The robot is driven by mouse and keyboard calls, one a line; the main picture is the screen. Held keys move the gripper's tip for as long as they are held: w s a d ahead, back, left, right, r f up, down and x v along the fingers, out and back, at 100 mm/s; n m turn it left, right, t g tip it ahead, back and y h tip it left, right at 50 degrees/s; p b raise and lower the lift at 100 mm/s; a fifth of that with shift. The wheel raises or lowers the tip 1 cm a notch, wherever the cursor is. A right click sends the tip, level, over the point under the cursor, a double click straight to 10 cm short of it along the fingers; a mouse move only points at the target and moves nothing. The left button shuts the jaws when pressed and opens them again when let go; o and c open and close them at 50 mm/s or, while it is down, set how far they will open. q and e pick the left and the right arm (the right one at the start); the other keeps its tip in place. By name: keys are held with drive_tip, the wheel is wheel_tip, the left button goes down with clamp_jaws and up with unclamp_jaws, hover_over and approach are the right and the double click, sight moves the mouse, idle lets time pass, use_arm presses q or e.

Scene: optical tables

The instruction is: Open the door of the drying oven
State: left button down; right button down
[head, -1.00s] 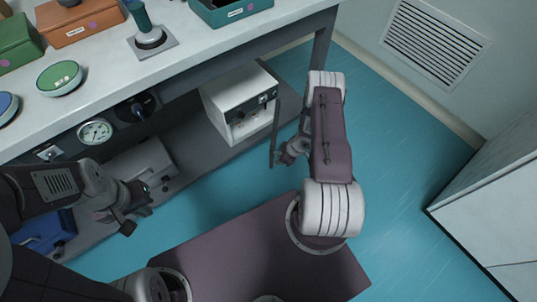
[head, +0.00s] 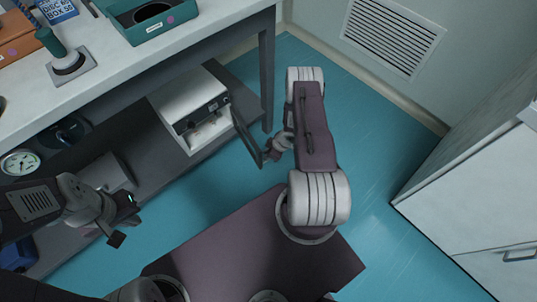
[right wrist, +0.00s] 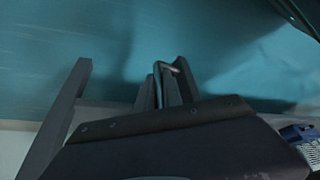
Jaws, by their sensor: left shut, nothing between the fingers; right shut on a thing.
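The drying oven (head: 190,98) is a white box on the shelf under the table, in the head view. Its door (head: 246,136), a dark-framed panel, stands swung out from the right side of the front, and the lower opening of the oven shows. My right gripper (head: 270,157) is at the free edge of the door. In the right wrist view its fingers (right wrist: 165,88) are shut on a thin metal handle (right wrist: 173,68). My left gripper (head: 120,230) is shut and empty, well left of the oven and apart from it.
The white table (head: 105,75) above the oven carries a teal tray (head: 150,22) and a dark green-handled tool (head: 52,45). A table leg (head: 267,80) stands right of the oven. A white cabinet (head: 465,190) is at the right.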

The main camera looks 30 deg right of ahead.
drive_tip(key=shift+s+f, duration=0.1)
drive_tip(key=shift+s, duration=0.15)
drive_tip(key=c, duration=1.5)
unclamp_jaws()
drive_tip(key=shift+w, duration=0.1)
drive_tip(key=p+v, duration=0.4)
drive_tip(key=v, duration=0.5)
